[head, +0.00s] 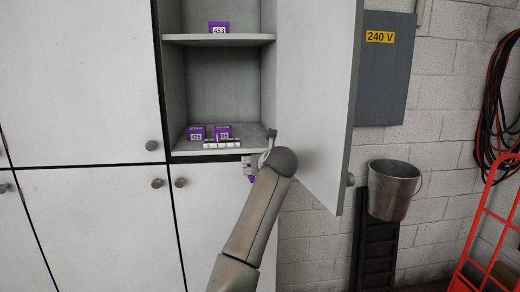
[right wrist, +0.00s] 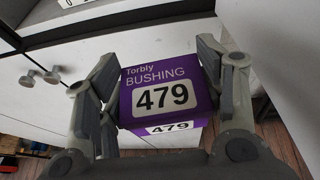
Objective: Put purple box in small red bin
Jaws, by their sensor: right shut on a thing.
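My right gripper (right wrist: 160,95) is shut on a purple box (right wrist: 165,72) labelled "Torbly BUSHING 479", with a finger on each side of it. In the head view my right gripper (head: 258,165) is just below the front edge of the cabinet's lower shelf, and only a small purple part of the box shows beneath it. Other purple boxes stand in the cabinet: one (head: 196,132) and another (head: 223,132) on the lower shelf, and one (head: 219,27) on the upper shelf. No small red bin can be made out. My left gripper is out of view.
The cabinet door (head: 315,90) stands open to the right of my arm. White labels (head: 222,144) line the lower shelf's front. A metal bucket (head: 392,190) and a red hand truck (head: 492,215) are at the right. Closed cabinet doors (head: 80,80) fill the left.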

